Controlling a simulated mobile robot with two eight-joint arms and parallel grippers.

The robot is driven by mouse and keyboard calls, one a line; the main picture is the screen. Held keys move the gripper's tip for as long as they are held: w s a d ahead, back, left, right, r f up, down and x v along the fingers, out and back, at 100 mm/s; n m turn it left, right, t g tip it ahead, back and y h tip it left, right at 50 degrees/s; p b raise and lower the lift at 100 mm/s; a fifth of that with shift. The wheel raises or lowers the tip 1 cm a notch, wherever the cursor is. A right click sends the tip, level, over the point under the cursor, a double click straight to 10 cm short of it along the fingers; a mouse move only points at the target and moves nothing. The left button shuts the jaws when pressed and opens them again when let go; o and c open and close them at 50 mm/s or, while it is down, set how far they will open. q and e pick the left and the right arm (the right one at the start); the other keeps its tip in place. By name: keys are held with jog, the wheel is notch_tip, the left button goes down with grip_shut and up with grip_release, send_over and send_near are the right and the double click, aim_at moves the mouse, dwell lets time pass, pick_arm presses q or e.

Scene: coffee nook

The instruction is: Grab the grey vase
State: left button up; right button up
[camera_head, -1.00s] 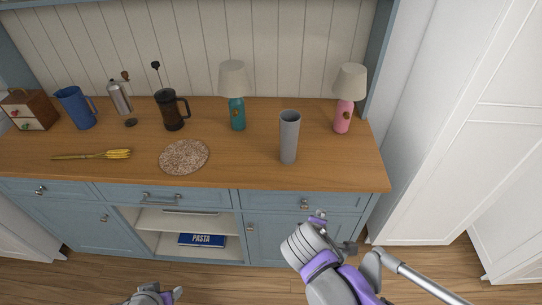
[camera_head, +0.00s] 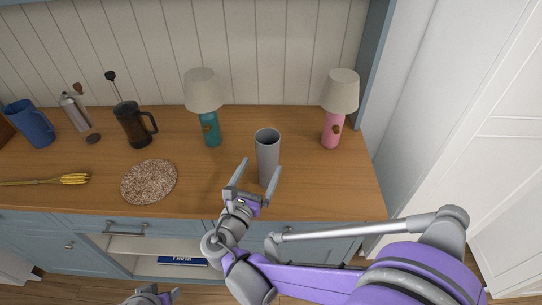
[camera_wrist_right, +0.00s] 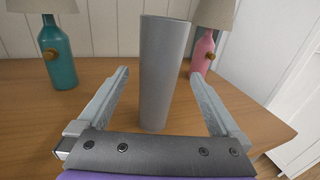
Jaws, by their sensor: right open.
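The grey vase (camera_head: 267,152) is a tall, plain cylinder standing upright on the wooden counter. It also shows in the right wrist view (camera_wrist_right: 163,70), between the two finger lines. My right gripper (camera_head: 257,178) is open, its fingers pointing at the vase with one on either side of its lower part. In the right wrist view the open fingers (camera_wrist_right: 161,88) flank the vase with a gap on both sides, and neither appears to touch it. My left gripper (camera_head: 152,297) shows only in part at the bottom edge, and its jaws are unclear.
A teal lamp (camera_head: 211,131) stands behind and left of the vase, and a pink lamp (camera_head: 333,130) behind and right. A round speckled mat (camera_head: 149,181) lies to the left. A French press (camera_head: 132,125) and blue pitcher (camera_head: 31,124) are farther left.

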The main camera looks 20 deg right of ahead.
aim_at(264, 161)
jog(key=x, duration=0.3)
jog(key=shift+w+d+r, duration=0.1)
jog(key=shift+w+d, duration=0.1)
jog(key=shift+w, duration=0.05)
jog(key=p+x, duration=0.1)
jog(key=x, duration=0.5)
jog(key=shift+r, duration=0.15)
jog(key=shift+s, duration=0.1)
jog(key=shift+s, duration=0.1)
jog(key=shift+c, duration=1)
jog(key=c, duration=1.3)
